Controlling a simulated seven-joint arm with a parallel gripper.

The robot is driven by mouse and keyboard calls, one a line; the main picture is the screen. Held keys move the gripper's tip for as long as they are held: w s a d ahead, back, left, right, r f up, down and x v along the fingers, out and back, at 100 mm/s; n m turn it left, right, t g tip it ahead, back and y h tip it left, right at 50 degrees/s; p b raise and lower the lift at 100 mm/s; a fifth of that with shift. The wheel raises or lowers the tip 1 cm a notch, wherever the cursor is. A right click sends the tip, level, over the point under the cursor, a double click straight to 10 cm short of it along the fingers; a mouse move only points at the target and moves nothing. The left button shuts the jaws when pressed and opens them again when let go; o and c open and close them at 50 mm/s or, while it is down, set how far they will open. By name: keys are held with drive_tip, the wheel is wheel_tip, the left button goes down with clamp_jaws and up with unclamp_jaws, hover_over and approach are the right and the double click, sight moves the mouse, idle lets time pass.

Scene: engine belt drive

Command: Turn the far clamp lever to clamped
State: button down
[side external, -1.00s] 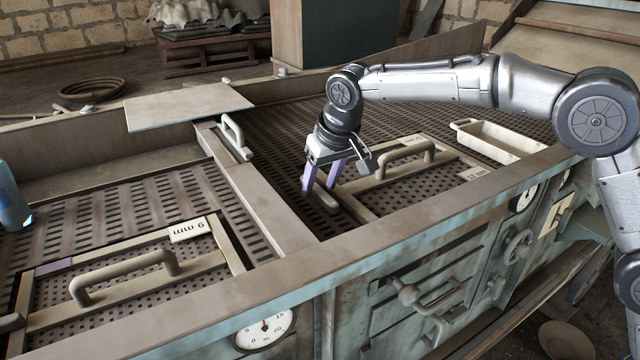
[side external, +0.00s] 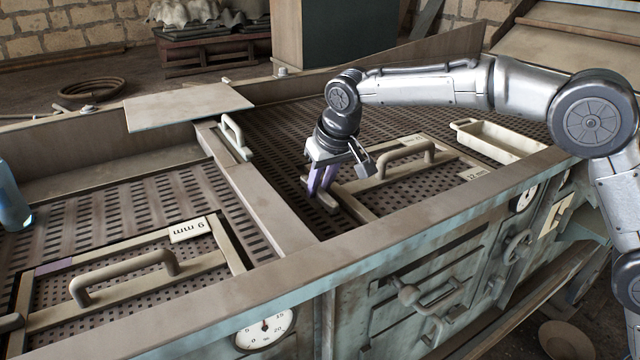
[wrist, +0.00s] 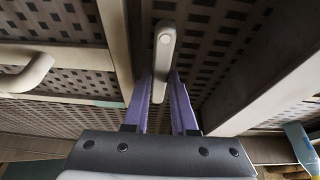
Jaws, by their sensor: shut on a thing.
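The clamp lever (side external: 330,204) is a short, pale, rounded bar at the left edge of the 12 mm screen frame (side external: 366,211). In the wrist view the lever (wrist: 165,45) runs lengthwise between my fingers, beside the frame's side bar (wrist: 115,40) and roughly in line with it. My gripper (side external: 318,190) points down with its purple fingers shut on the lever. The wrist view shows my gripper (wrist: 161,78) with one finger on each side of the lever. The fingers hide part of it in the side view.
The frame's arched handle (side external: 405,150) stands close on the right. A white tray (side external: 500,140) lies farther right.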

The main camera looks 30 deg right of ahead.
drive_tip(key=m+h, duration=0.1)
drive_tip(key=m, duration=0.3)
drive_tip(key=shift+a+h, duration=0.15)
drive_tip(key=shift+h, duration=0.25)
drive_tip(key=m+g+h, duration=0.1)
drive_tip(key=m, duration=0.3)
drive_tip(key=shift+w+a+r, duration=0.1)
drive_tip(key=m+g+h, duration=0.1)
drive_tip(key=m, duration=0.3)
drive_tip(key=shift+w+m, duration=0.1)
drive_tip(key=shift+m, duration=0.2)
drive_tip(key=shift+m+g+h, duration=0.3)
drive_tip(key=shift+m+g, duration=0.5)
drive_tip(key=shift+m, duration=1.2)
drive_tip(key=c, duration=0.7)
unclamp_jaws()
